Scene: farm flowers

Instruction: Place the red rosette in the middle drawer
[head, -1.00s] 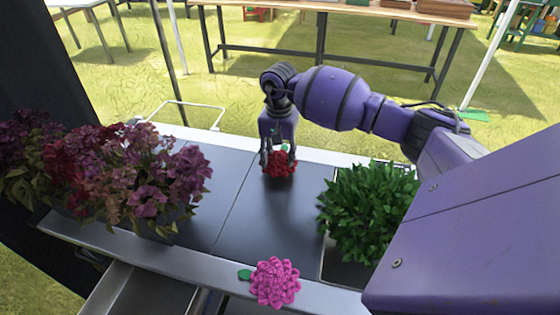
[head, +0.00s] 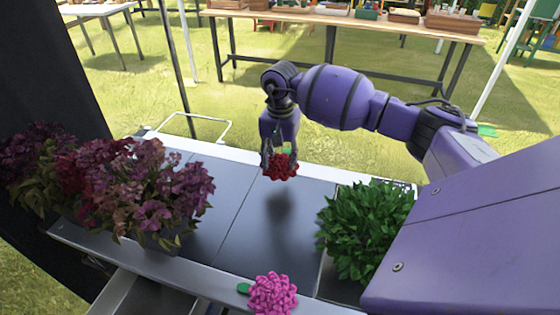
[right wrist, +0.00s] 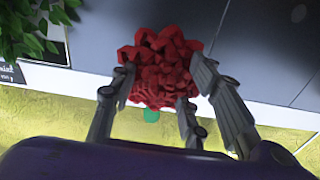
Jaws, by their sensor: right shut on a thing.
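The red rosette (head: 280,168) is held in my right gripper (head: 279,158), whose fingers are shut around it. It hangs a little above the dark worktop (head: 235,215), with a shadow below. In the right wrist view the rosette (right wrist: 160,65) sits between the fingers (right wrist: 165,110), with a small green tab under it. A drawer (head: 150,298) stands open at the bottom left, below the worktop's front edge; I cannot tell which drawer it is. My left gripper is out of view.
A pink rosette (head: 273,294) lies at the worktop's front edge. Purple and red flowers (head: 150,190) stand on the left, and a leafy green plant (head: 362,228) on the right. The middle of the worktop is clear. A wooden table (head: 350,20) stands behind on grass.

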